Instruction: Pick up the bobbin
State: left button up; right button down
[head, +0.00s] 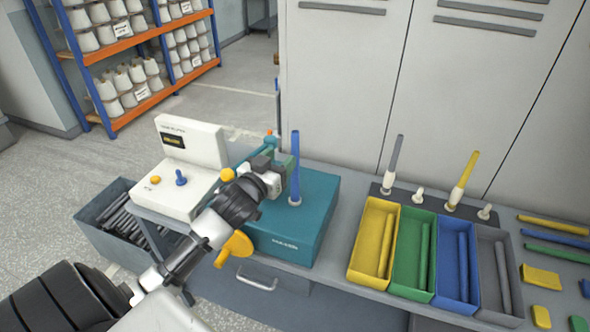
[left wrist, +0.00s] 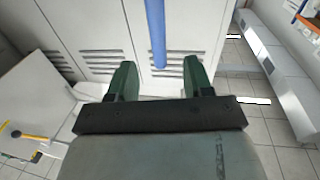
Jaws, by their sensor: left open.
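A slim blue bobbin (head: 296,160) stands upright on the teal machine (head: 315,225). My left gripper (head: 287,168) is beside it at the bobbin's left, at about mid-height. In the left wrist view, the blue bobbin (left wrist: 155,32) reaches down from the top edge into the gap between the two green fingers of my left gripper (left wrist: 160,72). The fingers are open, with space on both sides of the bobbin. I cannot tell whether either finger touches it. My right gripper is in neither view.
A grey bobbin (head: 393,165) and a yellow bobbin (head: 462,180) stand on a dark peg board. Yellow (head: 358,245), green, blue and grey trays, each with a rod inside, line the bench front. A white control box (head: 178,195) is at left. Tall lockers stand behind.

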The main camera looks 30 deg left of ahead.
aim_at(293, 148)
pick_arm(q)
jog(key=shift+w, duration=1.05)
jog(key=shift+w+a+r+p, duration=0.1)
jog(key=shift+w+p, duration=0.5)
jog(key=shift+w, duration=0.05)
jog(key=w+p, duration=0.1)
jog(key=w, duration=0.2)
jog(key=shift+w, duration=0.2)
jog(key=shift+w+f, duration=0.25)
jog(key=shift+w, duration=0.1)
jog(key=shift+s, duration=0.1)
jog(key=shift+c, duration=1.3)
grip_shut()
